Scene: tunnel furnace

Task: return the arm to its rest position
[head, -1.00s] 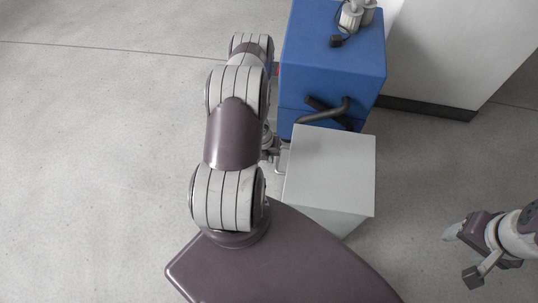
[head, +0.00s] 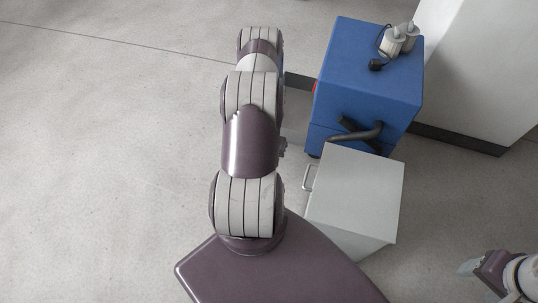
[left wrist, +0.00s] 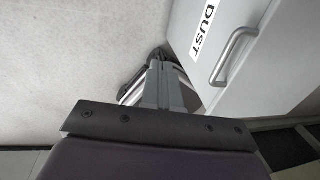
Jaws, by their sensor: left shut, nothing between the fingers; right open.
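My left arm (head: 248,140) reaches forward across the head view, and its gripper is hidden there. In the left wrist view my left gripper (left wrist: 160,82) is shut and empty, beside a white box. The white box (head: 360,192) stands on the floor right of the arm. The left wrist view shows its label "DUST" (left wrist: 206,22) and its metal handle (left wrist: 232,52), apart from the fingers. My right gripper (head: 470,267) is open at the lower right of the head view, with nothing seen in it.
A blue machine (head: 368,70) with a dark bent pipe (head: 358,132) stands just behind the white box. A large pale cabinet (head: 480,70) is at the far right. The floor at left is clear.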

